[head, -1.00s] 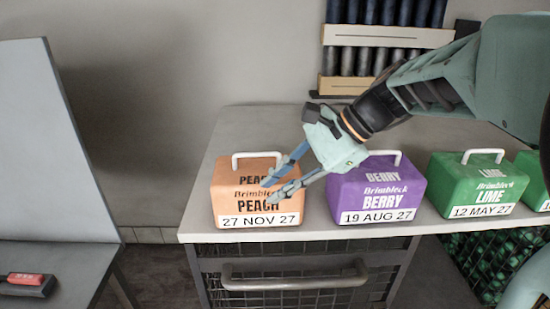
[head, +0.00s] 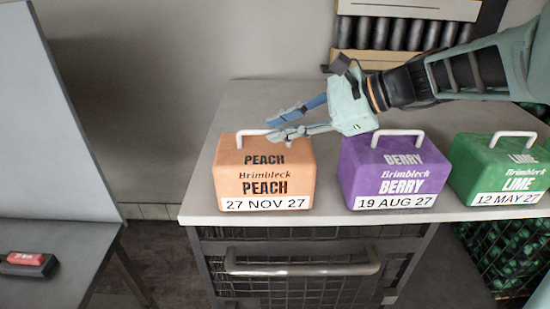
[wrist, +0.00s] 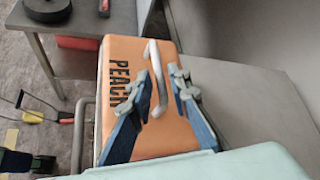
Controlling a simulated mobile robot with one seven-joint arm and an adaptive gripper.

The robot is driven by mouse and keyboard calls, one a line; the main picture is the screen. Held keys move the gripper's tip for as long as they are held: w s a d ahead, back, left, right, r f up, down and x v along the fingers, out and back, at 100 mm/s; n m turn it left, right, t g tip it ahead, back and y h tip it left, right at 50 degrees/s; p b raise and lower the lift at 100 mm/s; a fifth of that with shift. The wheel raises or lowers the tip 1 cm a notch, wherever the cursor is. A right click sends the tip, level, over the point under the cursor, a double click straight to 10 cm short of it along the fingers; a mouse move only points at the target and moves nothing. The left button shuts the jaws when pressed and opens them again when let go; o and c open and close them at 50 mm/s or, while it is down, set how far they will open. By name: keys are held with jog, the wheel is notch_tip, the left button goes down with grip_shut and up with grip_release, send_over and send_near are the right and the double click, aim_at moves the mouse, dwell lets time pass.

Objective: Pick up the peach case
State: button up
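The peach case (head: 264,172) is an orange box with a white handle on top and a label reading 27 NOV 27. It stands upright at the left end of the counter in the head view. My gripper (head: 270,128) is open and level, its fingers reaching left over the top of the case by the handle. In the wrist view the case (wrist: 165,120) lies beyond the fingers, and its handle (wrist: 154,78) shows between the two open fingertips (wrist: 160,82). I cannot tell whether the fingers touch it.
A purple berry case (head: 394,175) stands just right of the peach case, and a green lime case (head: 500,170) farther right. The counter (head: 235,105) is bare behind the cases. A grey table with a dark and red object (head: 26,262) stands at the left.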

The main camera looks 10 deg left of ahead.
aim_at(268, 130)
jog(key=x, duration=0.4)
jog(key=shift+s+a+r, duration=0.1)
jog(key=shift+s, duration=0.05)
grip_shut()
jog(key=shift+r, duration=0.25)
